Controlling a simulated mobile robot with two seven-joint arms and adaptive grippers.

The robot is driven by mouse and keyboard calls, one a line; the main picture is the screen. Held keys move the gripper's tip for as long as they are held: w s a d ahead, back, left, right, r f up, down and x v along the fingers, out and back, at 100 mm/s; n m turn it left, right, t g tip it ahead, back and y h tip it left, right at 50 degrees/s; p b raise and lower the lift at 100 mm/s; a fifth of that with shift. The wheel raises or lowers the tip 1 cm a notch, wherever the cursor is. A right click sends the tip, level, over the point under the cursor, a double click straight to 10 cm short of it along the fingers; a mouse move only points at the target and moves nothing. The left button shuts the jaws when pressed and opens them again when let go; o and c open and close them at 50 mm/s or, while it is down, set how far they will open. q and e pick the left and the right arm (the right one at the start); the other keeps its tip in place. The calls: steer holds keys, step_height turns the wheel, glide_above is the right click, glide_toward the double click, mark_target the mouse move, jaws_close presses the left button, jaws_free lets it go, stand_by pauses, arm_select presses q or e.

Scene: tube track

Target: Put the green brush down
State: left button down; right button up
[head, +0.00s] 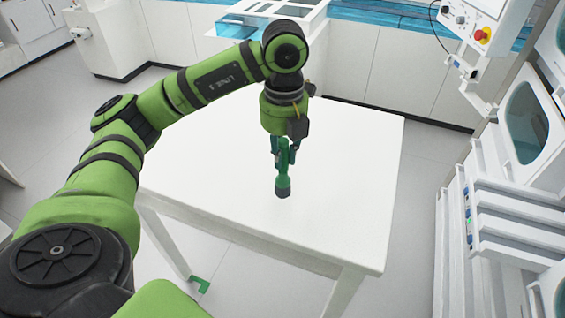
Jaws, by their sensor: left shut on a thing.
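The green brush (283,172) is over the middle of the white table (340,215) in the head view. It has a green handle and a dark lower end that points toward me. My left gripper (284,150) is shut on the upper part of its handle, and the fingers partly hide it. The gripper points down at the table. I cannot tell whether the brush's dark end touches the table top. My right gripper is not in view.
The rest of the table top is bare. A white machine with rounded windows (527,125) stands at the right. A control box with a red knob (484,35) is at the upper right. White cabinets line the back. A green floor mark (201,283) lies below the table's left side.

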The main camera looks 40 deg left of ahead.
mark_target(283, 164)
arm_select(q)
step_height(283, 164, down, 3)
steer(key=shift+f+p, duration=0.1)
steer(key=shift+p, duration=0.75)
steer(key=shift+a+f, duration=0.1)
steer(key=shift+f, duration=0.3)
steer(key=c, duration=1.1)
jaws_free()
steer(key=shift+c, duration=0.2)
steer(key=shift+w+r, duration=0.1)
steer(key=shift+r, duration=0.25)
step_height(283, 164, up, 3)
steer(key=shift+b, duration=0.9)
step_height(283, 164, up, 8)
steer(key=shift+r+p, duration=0.15)
steer(key=shift+p, duration=0.15)
